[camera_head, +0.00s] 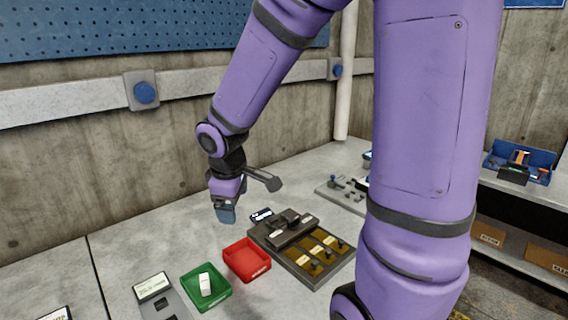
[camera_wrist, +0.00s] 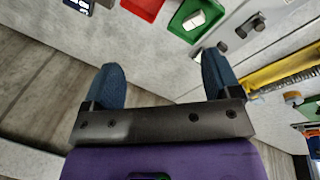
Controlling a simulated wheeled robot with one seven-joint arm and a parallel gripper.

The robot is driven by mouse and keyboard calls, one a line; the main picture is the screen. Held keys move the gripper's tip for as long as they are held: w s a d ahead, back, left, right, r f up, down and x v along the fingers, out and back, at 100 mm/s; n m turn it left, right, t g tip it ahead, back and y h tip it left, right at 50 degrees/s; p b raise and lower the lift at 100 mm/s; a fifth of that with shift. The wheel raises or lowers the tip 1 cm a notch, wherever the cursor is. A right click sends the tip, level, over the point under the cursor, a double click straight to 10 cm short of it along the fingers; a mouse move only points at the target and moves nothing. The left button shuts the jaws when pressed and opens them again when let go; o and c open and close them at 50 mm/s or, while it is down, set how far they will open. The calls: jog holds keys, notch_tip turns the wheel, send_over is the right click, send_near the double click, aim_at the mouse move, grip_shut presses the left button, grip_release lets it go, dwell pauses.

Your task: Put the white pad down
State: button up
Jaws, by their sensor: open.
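The white pad (camera_head: 206,282) lies in the green tray (camera_head: 191,298). In the wrist view the white pad (camera_wrist: 194,20) also shows inside the green tray (camera_wrist: 178,22), near the top edge. My gripper (camera_head: 227,214) is above the table, behind the trays and apart from the pad. In the wrist view my gripper (camera_wrist: 163,82) has its two blue fingers spread wide with nothing between them.
A red tray (camera_head: 247,262) stands next to the green one. A dark panel (camera_head: 302,255) with several labelled levers is to its right. A grey box (camera_head: 160,300) sits left of the green tray. The tabletop behind the trays is clear.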

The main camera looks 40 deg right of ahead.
jog(key=s+r+m+t+y, duration=0.1)
jog(key=s+r+m+t, duration=0.2)
jog(key=s+r+m, duration=0.4)
jog(key=s+r, duration=0.8)
jog(key=s, duration=0.2)
jog(key=shift+s+a+m+y, duration=0.2)
jog(key=shift+m+y, duration=0.2)
